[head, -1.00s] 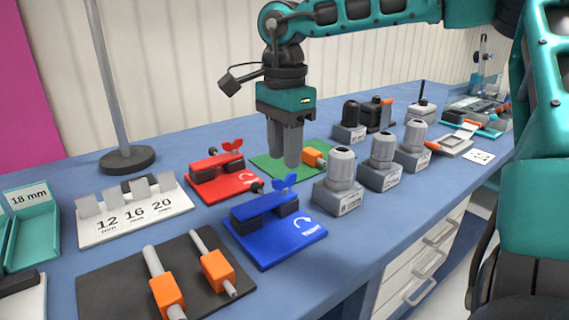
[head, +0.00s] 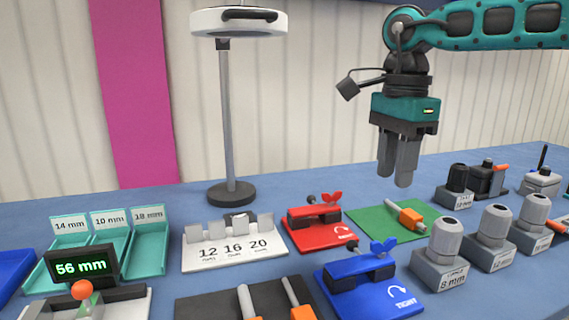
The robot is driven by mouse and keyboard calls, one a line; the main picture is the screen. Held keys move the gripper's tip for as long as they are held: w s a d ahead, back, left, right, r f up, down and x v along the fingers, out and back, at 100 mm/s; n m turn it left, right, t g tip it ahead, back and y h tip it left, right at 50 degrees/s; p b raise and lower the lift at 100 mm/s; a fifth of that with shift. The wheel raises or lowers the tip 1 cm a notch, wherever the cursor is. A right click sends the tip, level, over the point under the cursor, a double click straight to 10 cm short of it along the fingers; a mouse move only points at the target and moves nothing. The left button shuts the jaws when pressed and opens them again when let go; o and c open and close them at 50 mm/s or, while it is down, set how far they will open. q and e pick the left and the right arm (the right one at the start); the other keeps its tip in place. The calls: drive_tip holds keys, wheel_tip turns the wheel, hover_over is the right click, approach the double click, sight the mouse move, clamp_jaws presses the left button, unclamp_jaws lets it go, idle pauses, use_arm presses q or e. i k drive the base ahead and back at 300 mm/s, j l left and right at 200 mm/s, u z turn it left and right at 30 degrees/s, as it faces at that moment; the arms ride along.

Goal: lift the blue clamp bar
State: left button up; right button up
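The blue clamp bar (head: 360,272) lies across two dark blocks on a blue base plate (head: 392,299) marked with a turn arrow, at the lower right of the middle in the head view. A blue wing nut (head: 383,247) stands at its right end. My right gripper (head: 397,182) hangs fingers down above the green mat, behind and above the blue clamp and apart from it. Nothing shows between its fingers, which look close together from this angle; I cannot tell how far apart they are. My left gripper is not in view.
A red clamp (head: 314,214) stands behind the blue one, beside the green mat (head: 370,223) with an orange-blocked rod. Grey glands on blocks (head: 440,253) stand close on the right. The numbered rack (head: 234,255), trays, 56 mm display (head: 81,267) and lamp post (head: 227,125) are left.

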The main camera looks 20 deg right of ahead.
sight(362, 263)
drive_tip(key=k, duration=1)
